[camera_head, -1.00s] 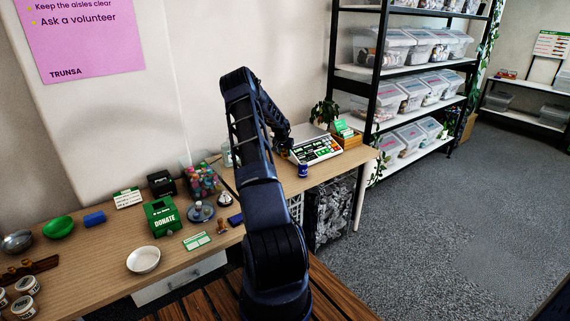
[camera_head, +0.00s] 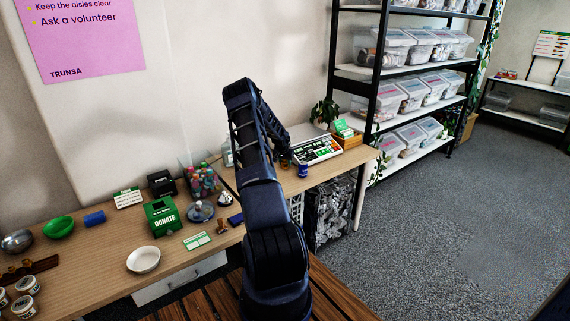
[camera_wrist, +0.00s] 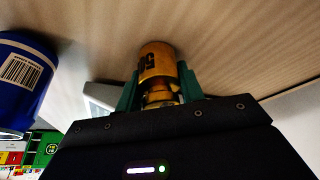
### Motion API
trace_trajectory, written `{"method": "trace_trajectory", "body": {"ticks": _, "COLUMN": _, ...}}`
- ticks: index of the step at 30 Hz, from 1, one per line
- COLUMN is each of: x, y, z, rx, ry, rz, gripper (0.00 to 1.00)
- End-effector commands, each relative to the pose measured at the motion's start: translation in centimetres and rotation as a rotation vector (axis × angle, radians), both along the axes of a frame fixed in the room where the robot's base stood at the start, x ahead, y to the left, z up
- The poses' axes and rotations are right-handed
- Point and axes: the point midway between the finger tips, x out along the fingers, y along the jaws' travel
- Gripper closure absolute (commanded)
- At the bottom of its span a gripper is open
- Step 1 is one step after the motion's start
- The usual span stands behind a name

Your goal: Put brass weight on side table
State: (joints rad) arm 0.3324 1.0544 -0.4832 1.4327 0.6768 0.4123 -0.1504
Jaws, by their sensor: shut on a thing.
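The brass weight (camera_wrist: 158,66), a yellow cylinder with a dark marking and a narrow neck, is between the green fingers of my gripper (camera_wrist: 158,92) in the wrist view. The fingers are shut on its neck. Its broad end is close to a wooden surface (camera_wrist: 235,45); I cannot tell whether it touches. In the head view the weight (camera_head: 284,161) is a small spot under my arm's end, over the wooden table (camera_head: 330,172) with the scale. My arm hides most of the gripper there. I cannot tell for sure which surface is the side table.
A blue can (camera_head: 303,171) stands just right of the weight; it is large at left in the wrist view (camera_wrist: 22,75). A scale (camera_head: 316,150) and a wooden box (camera_head: 347,138) are behind. The left counter holds a green donation box (camera_head: 162,217) and a white bowl (camera_head: 143,260).

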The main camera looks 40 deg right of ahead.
Motion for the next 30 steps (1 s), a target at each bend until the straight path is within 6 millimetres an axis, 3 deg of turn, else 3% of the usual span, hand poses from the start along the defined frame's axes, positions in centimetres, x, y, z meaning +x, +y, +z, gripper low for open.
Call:
{"method": "trace_trajectory", "body": {"ticks": 2, "x": 0.0, "y": 0.0, "z": -0.1, "rx": -0.001, "ry": -0.001, "rz": 0.000, "gripper": 1.00}}
{"method": "trace_trajectory", "body": {"ticks": 3, "x": 0.0, "y": 0.0, "z": -0.2, "rx": 0.000, "ry": 0.000, "rz": 0.000, "gripper": 0.58}}
{"method": "trace_trajectory", "body": {"ticks": 6, "x": 0.0, "y": 0.0, "z": -0.2, "rx": 0.000, "ry": 0.000, "rz": 0.000, "gripper": 0.40}}
{"method": "trace_trajectory", "body": {"ticks": 19, "x": -0.1, "y": 0.2, "z": 0.7, "rx": 0.000, "ry": 0.000, "rz": 0.000, "gripper": 0.40}}
{"method": "trace_trajectory", "body": {"ticks": 30, "x": -1.4, "y": 2.1, "z": 6.3, "rx": -0.001, "ry": -0.002, "rz": 0.000, "gripper": 0.40}}
